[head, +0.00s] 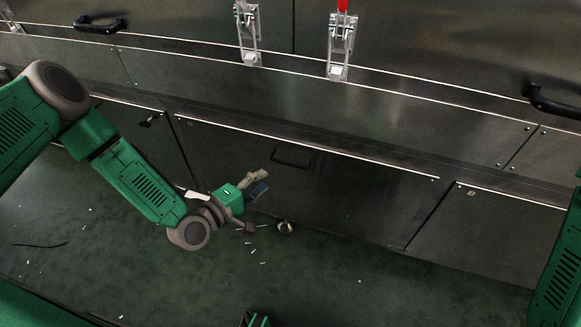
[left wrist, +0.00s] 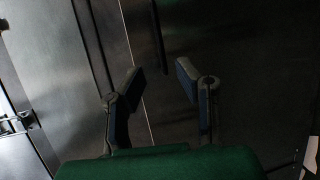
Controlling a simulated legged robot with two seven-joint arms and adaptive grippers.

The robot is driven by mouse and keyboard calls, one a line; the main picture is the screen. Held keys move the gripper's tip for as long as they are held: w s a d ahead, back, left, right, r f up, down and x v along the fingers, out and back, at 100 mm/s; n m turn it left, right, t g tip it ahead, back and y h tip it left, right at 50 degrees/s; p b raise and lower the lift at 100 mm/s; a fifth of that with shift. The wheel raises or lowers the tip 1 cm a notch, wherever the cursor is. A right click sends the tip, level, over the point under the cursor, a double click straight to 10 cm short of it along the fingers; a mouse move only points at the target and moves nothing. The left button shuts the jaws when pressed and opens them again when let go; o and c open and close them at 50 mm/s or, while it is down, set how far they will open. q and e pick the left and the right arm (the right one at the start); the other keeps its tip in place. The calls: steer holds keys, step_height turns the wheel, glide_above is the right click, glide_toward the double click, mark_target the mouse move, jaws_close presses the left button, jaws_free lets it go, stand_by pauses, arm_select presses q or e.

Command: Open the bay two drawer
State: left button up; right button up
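A wide dark drawer front (head: 330,190) fills the lower middle of the machine in the head view, with a dark bar handle (head: 292,157) near its top. It looks closed, and no bay number is readable. My left gripper (head: 263,183) is in front of this panel, below and left of the handle. In the left wrist view the left gripper (left wrist: 160,75) has its two fingers apart with nothing between them. A dark bar (left wrist: 158,35), probably the handle, lies beyond the fingertips. My right arm shows at the right edge, but its gripper cannot be made out.
Upper panels carry two latches (head: 248,35) (head: 339,45) and black handles (head: 100,23) (head: 553,101). Neighbouring lower panels (head: 490,240) flank the drawer. A small round metal object (head: 285,227) and pale scraps lie on the dark green floor (head: 330,285), otherwise mostly open.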

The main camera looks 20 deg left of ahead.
mark_target(290, 164)
arm_select(q)
steer(key=b+x, duration=0.1)
steer(key=x, duration=0.2)
steer(key=b+x, duration=0.1)
steer(key=x, duration=0.3)
steer(key=b+x, duration=0.1)
steer(key=x, duration=0.3)
steer(key=shift+d, duration=0.4)
steer(key=shift+s+a, duration=0.1)
steer(key=shift+a, duration=0.05)
jaws_close()
